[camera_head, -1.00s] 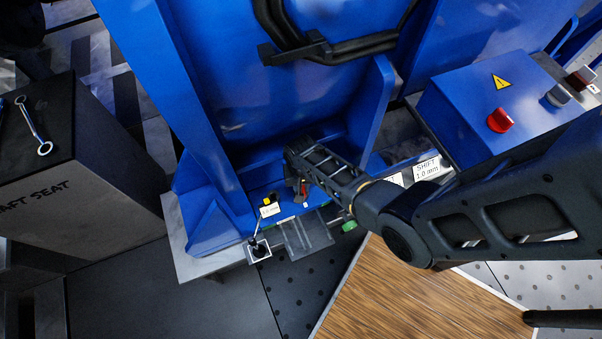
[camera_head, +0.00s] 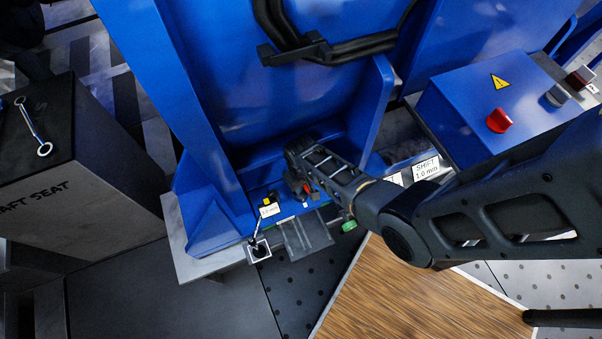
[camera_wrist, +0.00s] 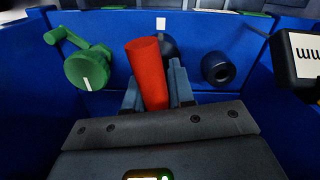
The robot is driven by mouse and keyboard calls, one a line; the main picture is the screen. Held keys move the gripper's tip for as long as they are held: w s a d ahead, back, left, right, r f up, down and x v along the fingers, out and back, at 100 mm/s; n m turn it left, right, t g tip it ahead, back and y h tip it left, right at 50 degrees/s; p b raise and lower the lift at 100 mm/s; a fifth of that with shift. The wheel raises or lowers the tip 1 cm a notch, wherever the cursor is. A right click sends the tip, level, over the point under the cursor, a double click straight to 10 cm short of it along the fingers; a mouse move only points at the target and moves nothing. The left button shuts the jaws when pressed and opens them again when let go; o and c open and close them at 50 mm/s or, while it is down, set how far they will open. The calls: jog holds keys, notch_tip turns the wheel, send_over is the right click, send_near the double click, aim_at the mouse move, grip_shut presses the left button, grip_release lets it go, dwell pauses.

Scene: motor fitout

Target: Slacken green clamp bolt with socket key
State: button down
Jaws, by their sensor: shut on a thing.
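My gripper (camera_wrist: 156,84) is shut on a red tapered handle (camera_wrist: 146,62), which I take to be the socket key's. The handle leans slightly left between the fingers. The key's working end is hidden. A green knob with a side lever and a white mark, apparently the green clamp bolt (camera_wrist: 88,68), is left of the handle in the wrist view and apart from it. A green part also shows below my arm in the head view (camera_head: 349,225). In the head view a little red shows at my gripper, low by the blue frame.
A dark round socket (camera_wrist: 218,67) is right of the handle; another dark round part is partly hidden behind it. Blue walls (camera_wrist: 285,95) stand close on both sides. A blue control box (camera_head: 480,110) with a red knob is to the right. A black block (camera_head: 80,150) carries a spanner.

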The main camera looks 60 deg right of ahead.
jog(key=shift+n, duration=1.4)
jog(key=shift+n, duration=1.4)
jog(key=shift+d+n, duration=0.1)
jog(key=shift+n, duration=1.3)
jog(key=shift+m, duration=0.3)
